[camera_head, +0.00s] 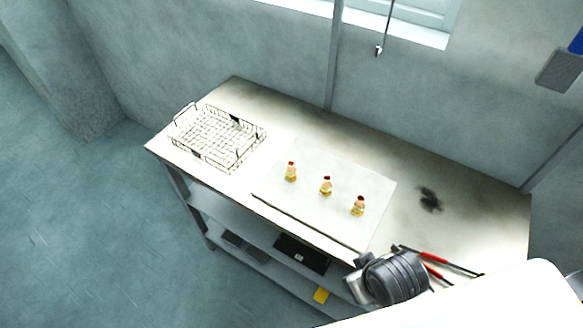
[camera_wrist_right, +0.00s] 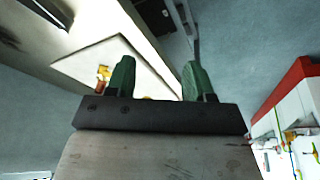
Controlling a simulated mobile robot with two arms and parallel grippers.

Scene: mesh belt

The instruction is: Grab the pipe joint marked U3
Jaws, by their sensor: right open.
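Three small pipe joints, yellowish with red tops, stand in a row on a pale mat (camera_head: 310,212) on the table: a left one (camera_head: 291,172), a middle one (camera_head: 326,186) and a right one (camera_head: 358,206). Their markings are too small to read, so I cannot tell which is U3. My right gripper (camera_wrist_right: 160,80) shows two green fingers, apart and with nothing between them. A joint (camera_wrist_right: 103,74) shows beyond the left finger in the right wrist view, partly covered and apart from the gripper. My left gripper is in neither view.
A wire basket (camera_head: 238,158) stands at the table's left end. A red-handled tool (camera_head: 436,270) lies near the front right edge. A lower shelf (camera_head: 215,213) holds dark flat items and a yellow block (camera_head: 321,295).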

